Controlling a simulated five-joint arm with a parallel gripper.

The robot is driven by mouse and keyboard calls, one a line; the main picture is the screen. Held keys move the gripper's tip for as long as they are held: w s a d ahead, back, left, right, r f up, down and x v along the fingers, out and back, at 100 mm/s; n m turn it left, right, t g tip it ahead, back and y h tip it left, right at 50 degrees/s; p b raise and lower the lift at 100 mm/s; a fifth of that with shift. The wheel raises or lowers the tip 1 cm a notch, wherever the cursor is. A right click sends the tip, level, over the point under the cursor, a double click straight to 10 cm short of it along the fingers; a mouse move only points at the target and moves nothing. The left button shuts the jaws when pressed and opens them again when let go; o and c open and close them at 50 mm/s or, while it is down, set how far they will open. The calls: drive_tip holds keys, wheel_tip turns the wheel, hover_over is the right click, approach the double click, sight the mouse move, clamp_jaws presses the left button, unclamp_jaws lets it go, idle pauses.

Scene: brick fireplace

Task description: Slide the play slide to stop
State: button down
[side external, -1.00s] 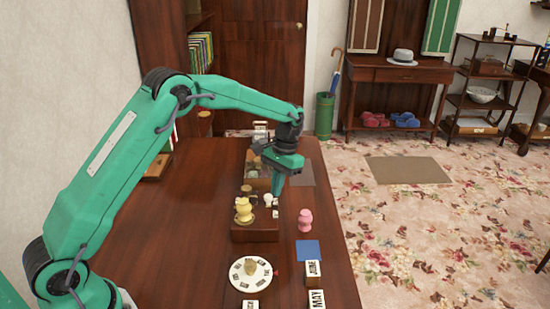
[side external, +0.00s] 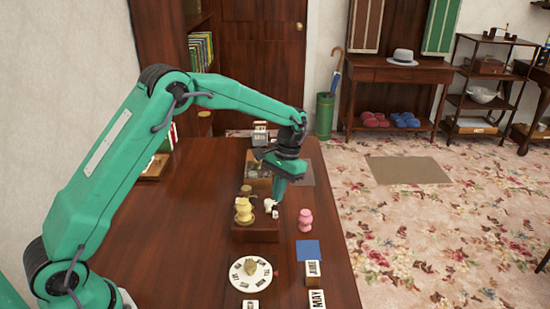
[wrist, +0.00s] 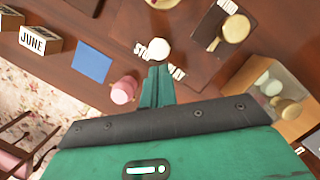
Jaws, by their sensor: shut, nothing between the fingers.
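A cream round knob (side external: 269,204), seemingly the play slide, stands on the dark wooden box (side external: 255,235). It also shows in the wrist view (wrist: 158,49), just beyond my fingertips. A white label (wrist: 141,48) starting "ST" lies left of the knob, partly covered by it. Another label (wrist: 179,73) lies right of my fingers, too hidden to read. My gripper (side external: 278,205) is shut and empty, pointing down right beside the knob. Its closed fingers (wrist: 160,70) show in the wrist view. I cannot tell whether they touch the knob.
A yellow piece (side external: 243,210) stands left of the knob, and a pink one (side external: 305,220) to its right. A blue square (side external: 308,250), month blocks (side external: 317,299) and a white dial (side external: 250,274) lie nearer. A clear-sided box (wrist: 278,88) is close on the right in the wrist view.

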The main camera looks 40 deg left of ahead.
drive_tip(key=w+r, duration=0.6)
drive_tip(key=r, duration=0.3)
drive_tip(key=shift+r, duration=0.35)
drive_tip(key=shift+r, duration=0.1)
idle(0.5)
